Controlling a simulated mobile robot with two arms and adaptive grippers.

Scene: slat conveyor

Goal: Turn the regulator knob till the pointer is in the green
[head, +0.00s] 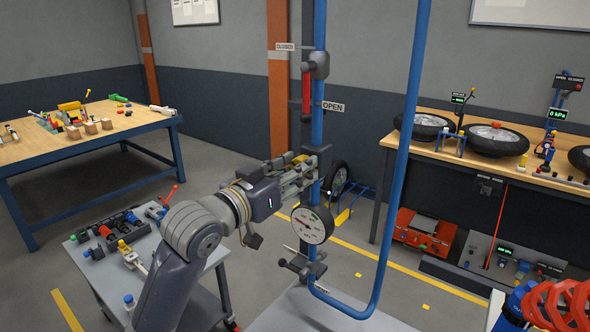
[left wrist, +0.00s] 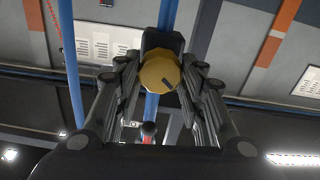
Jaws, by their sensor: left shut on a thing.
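The yellow regulator knob (left wrist: 157,73) is between the two fingers of my left gripper (left wrist: 160,85) in the left wrist view. It has a dark mark on its face, toward the lower right. In the head view my left gripper (head: 300,178) reaches the dark regulator body (head: 322,160) on the blue pipe and is shut on the knob, which is mostly hidden by the fingers. Below is the round white gauge (head: 312,223), with a small green patch near its top and red near its middle. The pointer is too small to read surely. My right gripper is not in view.
A red-handled valve (head: 306,85) is higher on the pipe, by OPEN and CLOSED signs. A second blue pipe (head: 401,130) runs close on the right. A grey cart (head: 95,262) with parts stands at left. A bench (head: 400,147) with wheels is at right; a red coiled hose (head: 560,300) is lower right.

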